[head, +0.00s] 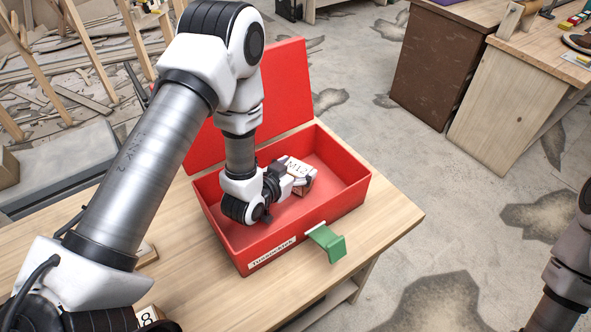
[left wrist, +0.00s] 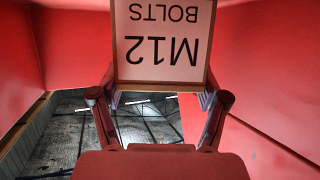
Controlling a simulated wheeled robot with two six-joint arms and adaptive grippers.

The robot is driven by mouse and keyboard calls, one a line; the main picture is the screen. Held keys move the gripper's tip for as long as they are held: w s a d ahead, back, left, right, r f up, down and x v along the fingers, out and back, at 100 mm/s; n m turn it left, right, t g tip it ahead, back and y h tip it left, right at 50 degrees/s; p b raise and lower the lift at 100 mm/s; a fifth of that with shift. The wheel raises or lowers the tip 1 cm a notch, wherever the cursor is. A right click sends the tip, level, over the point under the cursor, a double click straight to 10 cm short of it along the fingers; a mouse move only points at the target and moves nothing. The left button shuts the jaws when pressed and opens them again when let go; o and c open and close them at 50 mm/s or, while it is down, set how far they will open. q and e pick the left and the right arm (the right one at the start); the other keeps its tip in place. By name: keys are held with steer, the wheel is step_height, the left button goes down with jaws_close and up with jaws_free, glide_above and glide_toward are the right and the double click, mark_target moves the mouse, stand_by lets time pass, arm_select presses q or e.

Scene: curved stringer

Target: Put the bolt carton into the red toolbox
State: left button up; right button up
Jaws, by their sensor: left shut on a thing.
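The red toolbox (head: 345,208) stands on the wooden bench with its lid (head: 287,90) raised at the back. My left gripper (head: 297,176) reaches down inside it and is shut on the bolt carton (head: 305,188). The carton's white label reads "M12 BOLTS" upside down in the left wrist view (left wrist: 160,45), between the two fingers. Red toolbox walls surround it there. The gripper partly hides the carton in the head view, and I cannot tell if the carton touches the toolbox floor. My right gripper is out of view.
The wooden bench (head: 395,215) is bare to the right of the toolbox. A small labelled item (head: 148,316) lies at the bottom left, partly hidden by my left arm.

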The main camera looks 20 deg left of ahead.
arm_select(q)
steer(key=shift+w+f, duration=0.15)
steer(key=shift+f, duration=0.25)
steer(key=shift+f, duration=0.1)
steer(key=o, duration=1.4)
steer(key=shift+o, duration=0.2)
steer(key=shift+s+r, duration=0.2)
steer(key=shift+s, duration=0.05)
steer(key=b+v, duration=0.2)
steer(key=v, duration=0.4)
steer(key=shift+s+a, duration=0.15)
steer(key=shift+s+r, duration=0.25)
steer(key=shift+s, duration=0.15)
